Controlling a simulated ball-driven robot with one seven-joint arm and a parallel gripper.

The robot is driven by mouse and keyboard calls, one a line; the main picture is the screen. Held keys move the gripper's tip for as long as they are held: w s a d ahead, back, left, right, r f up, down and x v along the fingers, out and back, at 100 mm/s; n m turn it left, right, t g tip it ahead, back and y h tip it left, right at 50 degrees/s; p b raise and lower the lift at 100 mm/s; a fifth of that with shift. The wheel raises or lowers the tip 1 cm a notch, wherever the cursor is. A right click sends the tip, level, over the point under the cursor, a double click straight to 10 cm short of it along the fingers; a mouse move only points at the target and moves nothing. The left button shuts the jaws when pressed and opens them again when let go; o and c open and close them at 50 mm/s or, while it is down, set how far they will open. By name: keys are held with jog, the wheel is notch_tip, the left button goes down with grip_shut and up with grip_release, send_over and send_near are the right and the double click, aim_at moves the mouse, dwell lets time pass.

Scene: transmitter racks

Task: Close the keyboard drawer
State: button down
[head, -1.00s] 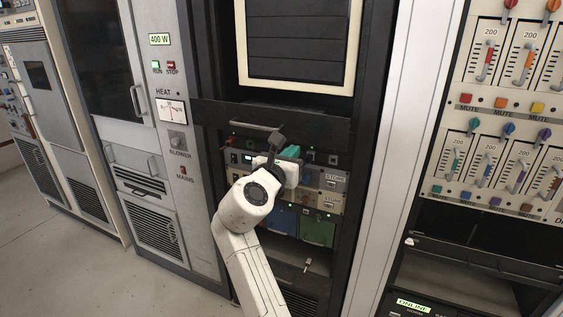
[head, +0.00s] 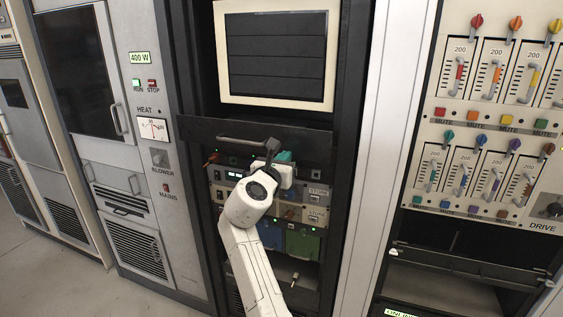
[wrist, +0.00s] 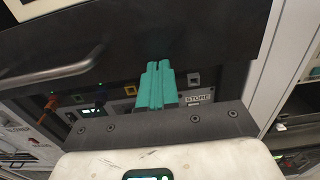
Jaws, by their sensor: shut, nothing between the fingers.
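The keyboard drawer (head: 205,131) is a dark panel with a grey bar handle, below the cream-framed monitor in the middle rack. Its front stands forward of the rack and overlaps the left post, so it looks pulled out. In the wrist view, the drawer front (wrist: 150,35) fills the top, with the handle (wrist: 55,72) at left. My gripper (head: 285,157) is just below the drawer front, right of the handle. Its teal fingers (wrist: 155,85) are shut and empty, pointing towards the drawer front's lower edge. I cannot tell whether they touch it.
Below the drawer are equipment panels with STORE labels (head: 317,192), a blue panel and a green panel (head: 303,244). The monitor (head: 277,60) is above. At right is a fader console (head: 490,120) with another dark drawer (head: 470,264) below. Grey floor is clear at lower left.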

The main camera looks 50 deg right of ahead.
jog(key=x, duration=0.7)
jog(key=shift+d, duration=0.2)
